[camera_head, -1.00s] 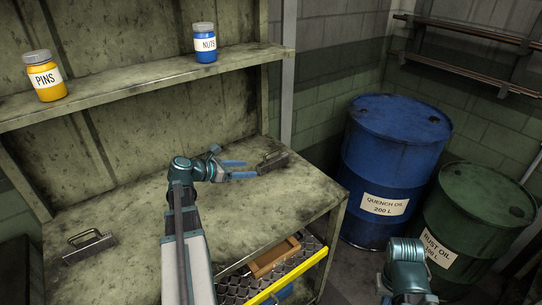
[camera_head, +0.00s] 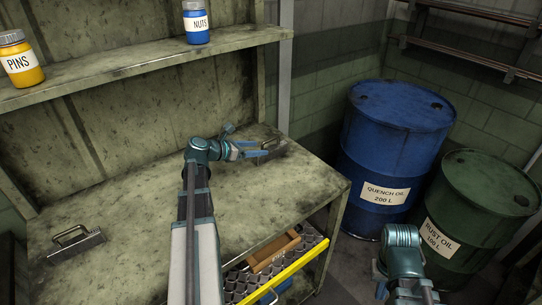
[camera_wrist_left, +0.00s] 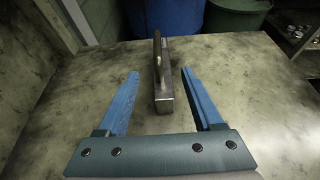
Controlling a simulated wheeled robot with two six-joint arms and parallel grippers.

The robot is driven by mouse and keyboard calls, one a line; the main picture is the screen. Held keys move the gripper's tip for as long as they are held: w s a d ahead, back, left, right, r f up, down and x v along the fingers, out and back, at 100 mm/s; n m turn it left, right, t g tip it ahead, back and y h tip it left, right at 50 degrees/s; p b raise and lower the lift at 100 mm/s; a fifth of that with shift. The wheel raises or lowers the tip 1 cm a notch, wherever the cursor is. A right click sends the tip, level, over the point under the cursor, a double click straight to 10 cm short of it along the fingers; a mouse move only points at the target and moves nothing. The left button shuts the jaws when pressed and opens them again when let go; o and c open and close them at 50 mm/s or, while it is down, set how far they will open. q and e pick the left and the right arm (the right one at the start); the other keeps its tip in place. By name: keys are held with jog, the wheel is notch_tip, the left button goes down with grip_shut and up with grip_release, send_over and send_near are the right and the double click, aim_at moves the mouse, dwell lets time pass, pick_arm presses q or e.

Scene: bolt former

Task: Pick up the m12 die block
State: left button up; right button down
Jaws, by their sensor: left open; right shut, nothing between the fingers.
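A grey metal block with a bar handle on top (camera_head: 275,146) lies near the right back of the bench top. It also shows in the left wrist view (camera_wrist_left: 165,92), lengthwise between my left fingers. My left gripper (camera_head: 262,148) is open, with blue fingers on either side of the block's near part and a gap on each side in the left wrist view (camera_wrist_left: 160,71). A second handled block (camera_head: 76,246) lies at the bench's left. No M12 marking is readable on either block. My right arm shows at lower right, but its fingers are not visible.
The bench top (camera_head: 130,215) is clear between the two blocks. A shelf above holds a yellow PINS jar (camera_head: 20,62) and a blue NUTS jar (camera_head: 196,24). Blue (camera_head: 393,145) and green (camera_head: 478,210) drums stand right of the bench. A yellow-edged drawer (camera_head: 280,272) sits below.

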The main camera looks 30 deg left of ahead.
aim_at(268, 149)
pick_arm(q)
jog(key=shift+w+d+f, duration=0.1)
jog(key=shift+w, duration=0.15)
jog(key=shift+w+d+f+b, duration=0.25)
jog(key=shift+w+f+b, duration=0.1)
jog(key=shift+w, duration=0.05)
jog(key=b+x, duration=0.1)
jog(key=x, duration=0.2)
jog(key=shift+w+d+f+b, duration=0.1)
jog(key=shift+w+f+b, duration=0.1)
jog(key=shift+b, duration=0.1)
jog(key=shift+w+d, duration=0.1)
jog(key=shift+w, duration=0.15)
grip_shut()
jog(key=shift+r, duration=0.1)
dwell(0.6)
